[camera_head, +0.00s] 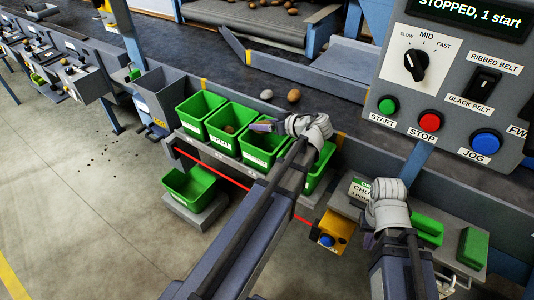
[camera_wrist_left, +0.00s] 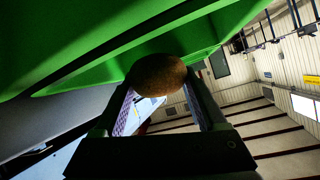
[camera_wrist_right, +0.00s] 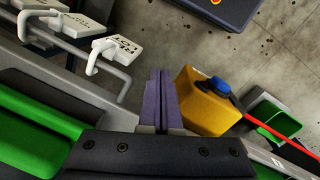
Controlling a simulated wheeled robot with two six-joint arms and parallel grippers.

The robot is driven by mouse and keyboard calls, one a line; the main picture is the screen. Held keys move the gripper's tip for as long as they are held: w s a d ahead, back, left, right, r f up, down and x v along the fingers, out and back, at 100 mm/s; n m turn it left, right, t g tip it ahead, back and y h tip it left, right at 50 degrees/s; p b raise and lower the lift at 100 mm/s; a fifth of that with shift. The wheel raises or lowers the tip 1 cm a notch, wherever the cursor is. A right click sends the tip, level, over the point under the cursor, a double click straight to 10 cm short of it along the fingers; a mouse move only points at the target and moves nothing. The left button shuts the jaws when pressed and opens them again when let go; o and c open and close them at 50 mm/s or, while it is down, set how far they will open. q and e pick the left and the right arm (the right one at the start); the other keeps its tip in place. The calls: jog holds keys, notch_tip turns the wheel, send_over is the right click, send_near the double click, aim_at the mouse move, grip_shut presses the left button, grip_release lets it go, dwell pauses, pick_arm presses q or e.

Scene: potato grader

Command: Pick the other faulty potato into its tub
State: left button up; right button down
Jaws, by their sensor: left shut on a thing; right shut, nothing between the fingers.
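My left gripper (camera_head: 264,127) is shut on a brown potato (camera_wrist_left: 157,75), which shows between its fingertips in the left wrist view, close to a green tub wall (camera_wrist_left: 200,25). In the head view the gripper is over the third tub (camera_head: 262,150) of the row; the held potato cannot be made out there. A potato (camera_head: 230,129) lies in the second tub (camera_head: 232,113). A greyish potato (camera_head: 266,95) and a brown potato (camera_head: 294,96) lie on the dark belt. My right gripper (camera_wrist_right: 160,100) is shut and empty, left of the yellow button box (camera_wrist_right: 205,105) in the right wrist view.
A control panel (camera_head: 455,75) at right reads "STOPPED, 1 start". The first tub (camera_head: 200,104) is in the row, a fourth (camera_head: 320,168) is partly behind my left arm, and a lower tub (camera_head: 188,187) stands near the floor. Floor at left is mostly clear.

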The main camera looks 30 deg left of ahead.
pick_arm(q)
jog(key=shift+f, duration=0.2)
jog(key=o, duration=1.4)
jog(key=shift+c, duration=0.2)
jog(key=p+v, duration=0.3)
jog(key=v, duration=0.5)
jog(key=shift+a+f, duration=0.1)
